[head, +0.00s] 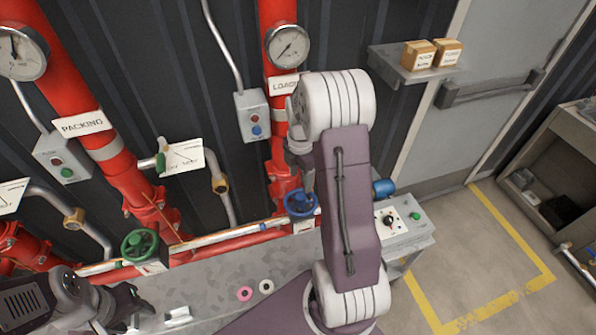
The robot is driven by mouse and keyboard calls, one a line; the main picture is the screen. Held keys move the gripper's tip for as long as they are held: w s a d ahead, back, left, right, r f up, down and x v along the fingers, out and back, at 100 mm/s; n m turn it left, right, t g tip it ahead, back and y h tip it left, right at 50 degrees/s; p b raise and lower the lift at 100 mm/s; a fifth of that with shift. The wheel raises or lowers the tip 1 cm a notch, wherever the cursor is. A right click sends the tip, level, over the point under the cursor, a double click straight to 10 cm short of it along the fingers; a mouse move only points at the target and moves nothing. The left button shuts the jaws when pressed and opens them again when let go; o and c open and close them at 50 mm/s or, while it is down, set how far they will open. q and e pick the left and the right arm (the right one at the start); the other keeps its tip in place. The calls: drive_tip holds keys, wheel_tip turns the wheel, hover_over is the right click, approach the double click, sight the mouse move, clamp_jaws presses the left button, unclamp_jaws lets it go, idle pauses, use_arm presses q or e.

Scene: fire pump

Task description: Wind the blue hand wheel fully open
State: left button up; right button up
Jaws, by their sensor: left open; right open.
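The blue hand wheel (299,204) sits on the pipe run along the back of the bench, below the red LOADING pipe. My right gripper (305,180) hangs just above the wheel, fingers down, partly hidden by its own wrist. It looks open; whether it touches the wheel I cannot tell. My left gripper (180,316) is open and empty, low over the bench at the lower left, well away from the blue wheel.
A green hand wheel (140,245) is on the same pipe to the left. A control box (402,222) with a black knob stands at the bench's right end. Pink and white rings (245,293) lie on the bench. A shelf (412,72) holds two small boxes.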

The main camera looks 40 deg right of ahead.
sight(300, 196)
wheel_tip(300, 196, down, 9)
drive_tip(key=shift+d+f+p, duration=0.1)
drive_tip(key=shift+p, duration=0.7)
clamp_jaws()
drive_tip(key=c, duration=0.7)
unclamp_jaws()
clamp_jaws()
drive_tip(key=n, duration=0.4)
drive_tip(key=shift+n+p, duration=0.3)
drive_tip(key=shift+p, duration=0.05)
drive_tip(key=n, duration=0.3)
drive_tip(key=shift+n, duration=0.3)
drive_tip(key=o, duration=0.5)
unclamp_jaws()
